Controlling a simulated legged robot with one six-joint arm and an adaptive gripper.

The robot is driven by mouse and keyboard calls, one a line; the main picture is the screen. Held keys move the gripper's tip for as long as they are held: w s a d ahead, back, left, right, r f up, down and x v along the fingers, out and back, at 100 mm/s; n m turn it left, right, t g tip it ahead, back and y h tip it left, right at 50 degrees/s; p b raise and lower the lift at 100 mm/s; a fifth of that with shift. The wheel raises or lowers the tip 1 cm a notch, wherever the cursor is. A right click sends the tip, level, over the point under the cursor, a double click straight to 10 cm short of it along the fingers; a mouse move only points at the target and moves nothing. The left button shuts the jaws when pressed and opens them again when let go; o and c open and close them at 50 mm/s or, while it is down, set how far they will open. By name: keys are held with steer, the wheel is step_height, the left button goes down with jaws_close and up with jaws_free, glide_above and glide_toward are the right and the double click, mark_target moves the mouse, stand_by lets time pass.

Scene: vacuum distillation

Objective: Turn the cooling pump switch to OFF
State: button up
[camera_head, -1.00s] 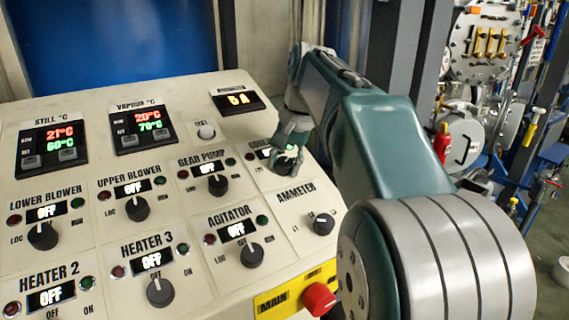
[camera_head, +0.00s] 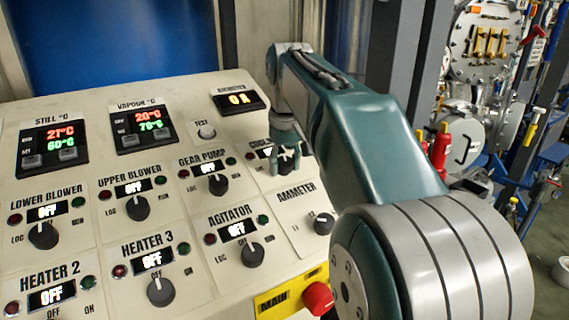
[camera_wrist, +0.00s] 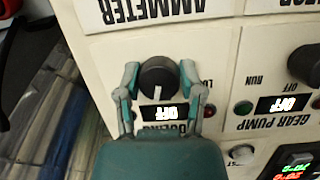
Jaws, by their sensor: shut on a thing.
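The cooling pump switch is a round black knob (camera_wrist: 158,76) with a white pointer line, centred in the wrist view. Its pointer faces the lit display (camera_wrist: 165,113), which reads OFF. My gripper (camera_wrist: 160,70) has one finger on each side of the knob and is shut on it. The label beneath the display is upside down and partly covered by my gripper. In the head view my gripper (camera_head: 287,158) is at the cooling pump panel and hides most of its label and display.
The ammeter readout (camera_head: 237,100) shows 0 A. The gear pump knob (camera_head: 217,184) and ammeter knob (camera_head: 323,223) are close by. A red button (camera_head: 318,298) sits low on the panel near my arm. The other visible switch displays read OFF.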

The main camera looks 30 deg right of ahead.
steer(key=shift+f+n+h, duration=0.15)
steer(key=shift+n+h, duration=0.15)
steer(key=shift+n, duration=1)
steer(key=o, duration=1.2)
steer(key=r, duration=0.4)
steer(key=s+r, duration=0.1)
steer(key=r, duration=0.3)
steer(key=a+r, duration=0.1)
steer(key=r, duration=0.3)
steer(key=shift+s, duration=0.3)
